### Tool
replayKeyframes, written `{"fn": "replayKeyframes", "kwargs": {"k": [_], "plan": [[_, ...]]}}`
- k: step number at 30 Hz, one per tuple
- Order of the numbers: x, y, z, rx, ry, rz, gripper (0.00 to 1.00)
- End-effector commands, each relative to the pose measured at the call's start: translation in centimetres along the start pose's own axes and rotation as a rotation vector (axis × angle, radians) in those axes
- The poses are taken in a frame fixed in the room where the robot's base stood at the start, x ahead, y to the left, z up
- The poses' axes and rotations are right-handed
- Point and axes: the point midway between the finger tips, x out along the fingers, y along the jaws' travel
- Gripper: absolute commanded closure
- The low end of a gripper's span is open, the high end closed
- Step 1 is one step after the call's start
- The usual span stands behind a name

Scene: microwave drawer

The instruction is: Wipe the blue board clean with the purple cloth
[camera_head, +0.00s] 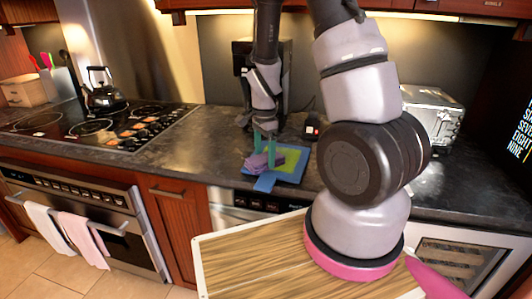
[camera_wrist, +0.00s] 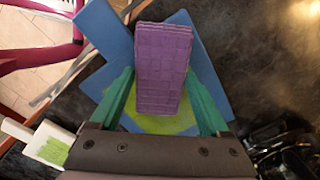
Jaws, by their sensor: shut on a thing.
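The blue board (camera_head: 292,174) lies on the dark counter near its front edge, with a yellow-green patch (camera_head: 292,158) on it. In the wrist view the blue board (camera_wrist: 110,45) spreads under my fingers, and part of the patch (camera_wrist: 160,125) shows below the cloth. The purple cloth (camera_head: 262,162) is a folded block over the left part of the board; in the wrist view the cloth (camera_wrist: 163,60) is between my teal fingers. My gripper (camera_head: 264,142) points down and is shut on the cloth. I cannot tell whether the cloth touches the board.
A small dark jar (camera_head: 312,126) stands behind the board. A black appliance (camera_head: 244,60) is behind my forearm, and a toaster (camera_head: 432,112) stands at the right. A kettle (camera_head: 103,92) sits on the stovetop (camera_head: 105,128) at the left. The counter just left of the board is clear.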

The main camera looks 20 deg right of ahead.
Motion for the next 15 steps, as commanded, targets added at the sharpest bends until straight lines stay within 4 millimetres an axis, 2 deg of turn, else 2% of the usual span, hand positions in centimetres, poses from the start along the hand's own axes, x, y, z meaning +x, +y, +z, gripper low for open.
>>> {"fn": "replayKeyframes", "kwargs": {"k": [10, 15], "plan": [[0.2, 1.3, 1.6, -0.002, 0.0, 0.002, 0.91], [0.2, 1.7, 1.6, 0.001, -0.001, 0.004, 0.91]]}}
